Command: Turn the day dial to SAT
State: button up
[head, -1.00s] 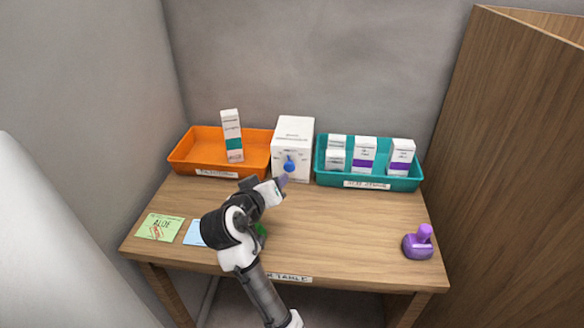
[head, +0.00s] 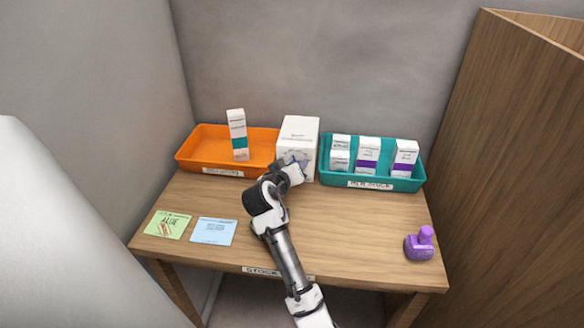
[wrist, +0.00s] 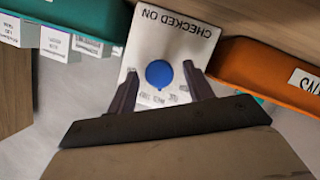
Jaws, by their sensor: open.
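The white dial box (head: 298,132) stands at the back of the table between the two trays. In the wrist view its front face (wrist: 185,45) appears upside down, with "CHECKED ON" and small day labels around the round blue day dial (wrist: 159,74). The labels are too small to read surely, and I cannot tell which day the dial points to. My gripper (wrist: 158,85) is open, with one dark finger on each side of the dial. I cannot tell whether the fingers touch it. In the head view my gripper (head: 296,167) hides the dial.
An orange tray (head: 207,168) with one upright carton is left of the box. A teal tray (head: 400,184) with several cartons is right. The table's right middle is clear.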

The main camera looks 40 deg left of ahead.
jog(key=c, duration=0.9)
jog(key=shift+c, duration=0.2)
jog(key=m+g+y, duration=0.1)
jog(key=m, duration=0.2)
jog(key=shift+d+y, duration=0.15)
jog(key=shift+y, duration=0.15)
jog(key=m+y, duration=0.1)
jog(key=m+g+y, duration=0.1)
jog(key=m, duration=0.1)
jog(key=shift+w+d+g, duration=0.15)
jog(key=shift+g, duration=0.15)
jog(key=m+y, duration=0.2)
jog(key=m, duration=0.1)
jog(key=shift+w+d+f+g, duration=0.1)
jog(key=shift+d+g, duration=0.05)
jog(key=shift+g, duration=0.25)
jog(key=shift+w+d+f+m+y+b, duration=0.1)
jog(key=shift+m+y+b, duration=0.3)
jog(key=shift+m+y, duration=0.9)
jog(key=shift+m+h, duration=0.4)
jog(key=shift+m, duration=0.1)
